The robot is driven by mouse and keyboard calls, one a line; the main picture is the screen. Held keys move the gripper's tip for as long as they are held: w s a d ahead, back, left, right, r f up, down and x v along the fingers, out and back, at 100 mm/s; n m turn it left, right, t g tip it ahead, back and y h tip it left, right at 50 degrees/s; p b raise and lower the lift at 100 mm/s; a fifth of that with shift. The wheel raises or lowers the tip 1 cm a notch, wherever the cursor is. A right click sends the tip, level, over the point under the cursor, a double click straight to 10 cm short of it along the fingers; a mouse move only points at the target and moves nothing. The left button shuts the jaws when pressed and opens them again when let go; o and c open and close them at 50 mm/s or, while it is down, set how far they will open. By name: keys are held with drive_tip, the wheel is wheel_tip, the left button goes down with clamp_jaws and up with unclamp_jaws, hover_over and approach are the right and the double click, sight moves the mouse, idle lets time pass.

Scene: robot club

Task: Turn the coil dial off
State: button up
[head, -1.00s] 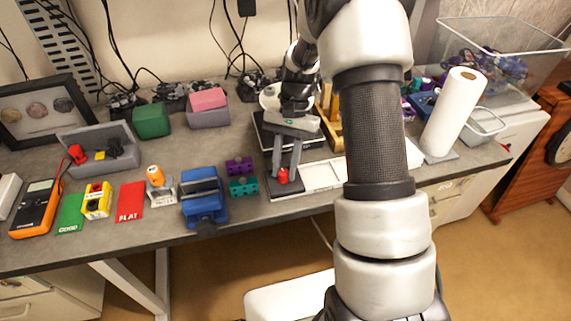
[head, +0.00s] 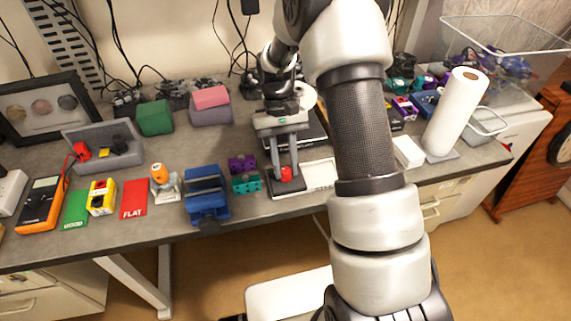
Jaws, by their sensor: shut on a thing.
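The coil dial is a small red knob (head: 286,173) at the front end of a low dark unit (head: 288,192) near the table's front edge. My gripper (head: 285,172) comes down from above, with one grey finger on each side of the red knob. It is shut on the knob. The fingers partly hide the knob's sides, and no marking that tells the dial's setting is readable.
A purple block (head: 242,163) and a teal block (head: 246,184) lie close left of the gripper, with a blue vise (head: 206,195) beyond them. A white paper roll (head: 456,112) stands to the right. My arm hides part of the table.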

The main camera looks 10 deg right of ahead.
idle(0.4)
drive_tip(key=o, duration=1)
drive_tip(key=shift+o, duration=0.2)
drive_tip(key=v, duration=1.7)
drive_tip(key=shift+r+p, duration=0.25)
drive_tip(key=shift+p, duration=0.05)
